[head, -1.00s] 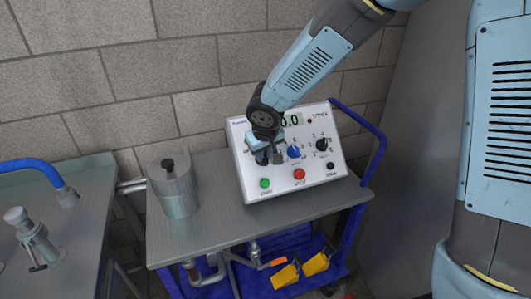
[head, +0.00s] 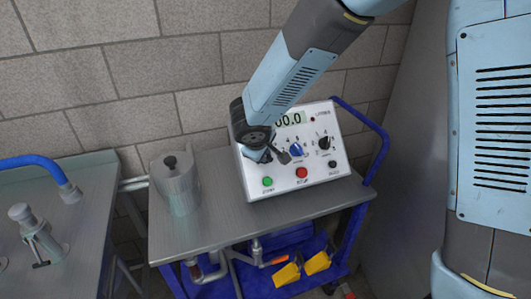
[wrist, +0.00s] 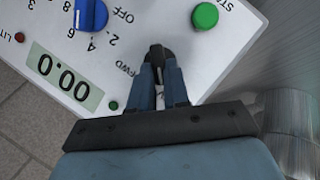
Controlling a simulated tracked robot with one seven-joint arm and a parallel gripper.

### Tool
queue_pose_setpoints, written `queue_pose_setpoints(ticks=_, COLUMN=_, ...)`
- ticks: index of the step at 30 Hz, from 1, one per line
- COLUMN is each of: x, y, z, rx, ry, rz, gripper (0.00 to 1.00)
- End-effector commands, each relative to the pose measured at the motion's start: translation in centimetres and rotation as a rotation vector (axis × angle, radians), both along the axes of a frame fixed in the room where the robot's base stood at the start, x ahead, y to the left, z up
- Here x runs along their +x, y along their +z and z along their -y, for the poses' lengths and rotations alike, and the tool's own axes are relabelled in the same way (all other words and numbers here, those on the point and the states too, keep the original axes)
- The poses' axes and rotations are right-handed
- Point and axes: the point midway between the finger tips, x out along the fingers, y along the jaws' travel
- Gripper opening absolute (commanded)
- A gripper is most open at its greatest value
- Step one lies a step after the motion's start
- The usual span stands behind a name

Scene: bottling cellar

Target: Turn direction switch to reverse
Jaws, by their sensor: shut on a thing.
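The control panel (head: 312,188) is a white sloped box on the cart. Its direction switch (wrist: 157,49) is a small black knob with the label FWD beside it in the wrist view. My gripper (wrist: 160,58) is shut on this switch, with a finger on each side, and covers much of it. In the head view my gripper (head: 262,156) is at the panel's left part, and my wrist hides the switch. Which way the switch points is unclear.
A blue knob (head: 296,150), a black knob (head: 325,142), a green button (head: 267,181) and a red button (head: 302,172) are close by. A display (head: 290,119) reads 00.0. A metal canister (head: 180,190) stands left on the cart (head: 230,226). A brick wall is behind.

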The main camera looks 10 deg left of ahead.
Motion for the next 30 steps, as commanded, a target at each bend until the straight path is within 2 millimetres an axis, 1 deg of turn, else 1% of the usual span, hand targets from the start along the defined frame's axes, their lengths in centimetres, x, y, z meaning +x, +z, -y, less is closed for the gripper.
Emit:
queue_pose_setpoints(ticks=1, x=0.15, y=-0.64, z=0.84, rx=-0.017, ry=-0.011, rz=-0.006, gripper=0.00)
queue_pose_setpoints(ticks=13, x=0.17, y=-0.64, z=0.85, rx=-0.022, ry=-0.007, rz=-0.004, gripper=0.00)
queue_pose_setpoints(ticks=14, x=0.17, y=-0.64, z=0.85, rx=-0.022, ry=-0.007, rz=-0.004, gripper=0.17)
queue_pose_setpoints(ticks=21, x=0.13, y=-0.65, z=0.81, rx=-0.020, ry=-0.007, rz=-0.005, gripper=0.40)
queue_pose_setpoints(ticks=22, x=0.12, y=-0.63, z=0.77, rx=-0.020, ry=-0.005, rz=-0.004, gripper=0.41)
queue_pose_setpoints(ticks=30, x=0.09, y=-0.39, z=0.43, rx=-0.013, ry=-0.001, rz=-0.001, gripper=0.41)
